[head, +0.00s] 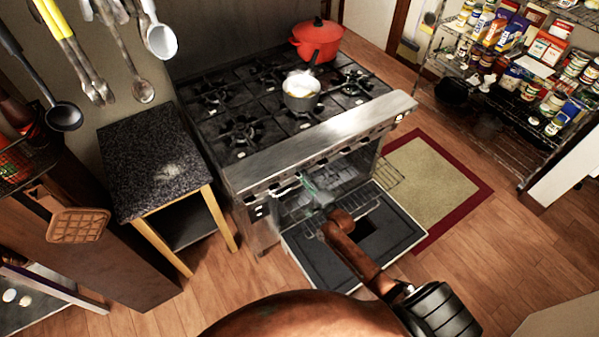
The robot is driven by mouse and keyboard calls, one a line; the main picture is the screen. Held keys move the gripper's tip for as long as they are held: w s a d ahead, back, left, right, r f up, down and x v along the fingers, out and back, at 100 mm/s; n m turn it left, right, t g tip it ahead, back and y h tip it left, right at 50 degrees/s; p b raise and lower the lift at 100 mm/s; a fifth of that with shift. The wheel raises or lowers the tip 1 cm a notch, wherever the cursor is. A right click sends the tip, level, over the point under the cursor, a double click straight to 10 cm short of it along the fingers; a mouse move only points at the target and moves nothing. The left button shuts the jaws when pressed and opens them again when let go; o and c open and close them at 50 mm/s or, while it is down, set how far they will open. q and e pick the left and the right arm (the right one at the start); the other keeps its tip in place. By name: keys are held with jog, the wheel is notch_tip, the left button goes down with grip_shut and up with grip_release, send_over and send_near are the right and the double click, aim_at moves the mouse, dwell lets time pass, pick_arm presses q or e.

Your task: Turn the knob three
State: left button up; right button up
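The range (310,140) stands in the middle of the head view, with a row of small dark knobs (275,188) along its steel front panel. Which knob is knob three cannot be told, as there are no readable labels. My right arm reaches in from the bottom. My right gripper (306,186) is just below the front panel, close to the knobs left of the middle. It is small and blurred against the oven opening, so its fingers and any contact with a knob are unclear. My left gripper is not in view.
The oven door (355,240) is folded down open beneath my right arm. A small pot (301,97) and a red pot (317,42) stand on the range top. A dark-topped side table (150,160) is at the left, and shelves of groceries are at the right.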

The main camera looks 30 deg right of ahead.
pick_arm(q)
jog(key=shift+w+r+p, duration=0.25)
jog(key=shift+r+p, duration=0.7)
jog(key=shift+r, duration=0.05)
pick_arm(e)
jog(key=s, duration=0.5)
jog(key=shift+d, duration=0.2)
